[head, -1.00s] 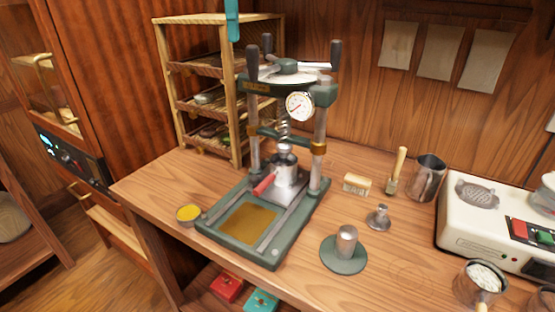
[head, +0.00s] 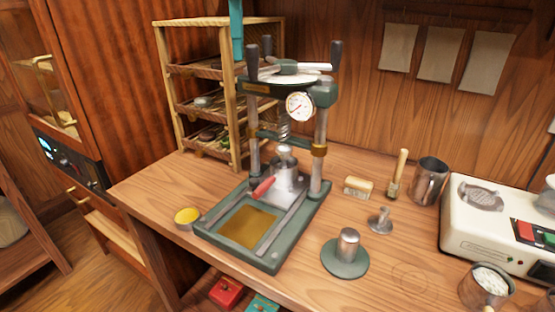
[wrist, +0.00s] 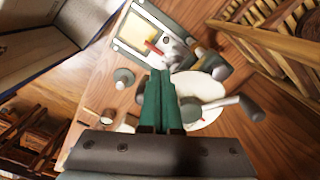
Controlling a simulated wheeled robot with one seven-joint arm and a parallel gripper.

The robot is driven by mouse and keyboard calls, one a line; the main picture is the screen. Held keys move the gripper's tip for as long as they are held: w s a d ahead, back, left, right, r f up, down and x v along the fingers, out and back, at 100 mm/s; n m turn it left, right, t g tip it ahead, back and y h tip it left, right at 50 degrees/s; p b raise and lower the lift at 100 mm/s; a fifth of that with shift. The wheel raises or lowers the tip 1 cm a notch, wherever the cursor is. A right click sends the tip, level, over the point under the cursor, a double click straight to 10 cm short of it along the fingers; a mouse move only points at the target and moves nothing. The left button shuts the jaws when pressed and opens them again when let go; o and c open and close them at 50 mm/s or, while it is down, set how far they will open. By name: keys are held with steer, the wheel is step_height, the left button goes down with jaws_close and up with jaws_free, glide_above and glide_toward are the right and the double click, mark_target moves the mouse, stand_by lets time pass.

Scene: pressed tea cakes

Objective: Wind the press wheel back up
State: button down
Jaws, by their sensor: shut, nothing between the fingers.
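The press (head: 318,150) stands on the bench with a green frame and a dial gauge. Its wheel (head: 290,76) is at the top, a pale disc with dark upright grips; it also shows in the wrist view (wrist: 207,88). Below hang the coil spring and ram. A metal mould (head: 287,178) with a red handle sits on the press bed under the ram. My gripper is a teal finger shape (head: 236,20) in the head view, cut off by the top edge, above and left of the wheel. In the wrist view its teal fingers (wrist: 160,75) are together and hold nothing, beside the wheel's disc.
A wooden rack (head: 236,110) stands close behind the press on the left. A yellow-filled tin (head: 187,217), a tamper on a green base (head: 346,255), a brush (head: 398,175), a metal jug (head: 428,180) and a white appliance (head: 490,225) share the bench.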

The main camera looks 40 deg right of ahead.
steer(key=shift+s+d, duration=0.1)
steer(key=shift+s, duration=0.45)
steer(key=s, duration=0.3)
steer(key=shift+s+d+p, duration=0.15)
steer(key=shift+s+p, duration=0.15)
steer(key=shift+s, duration=0.1)
steer(key=shift+s+d+p, duration=0.35)
steer(key=shift+s+d, duration=0.1)
steer(key=shift+s, duration=0.25)
steer(key=shift+s+d+p, duration=0.35)
steer(key=shift+s+d, duration=0.05)
steer(key=shift+s, duration=0.3)
steer(key=shift+s, duration=0.1)
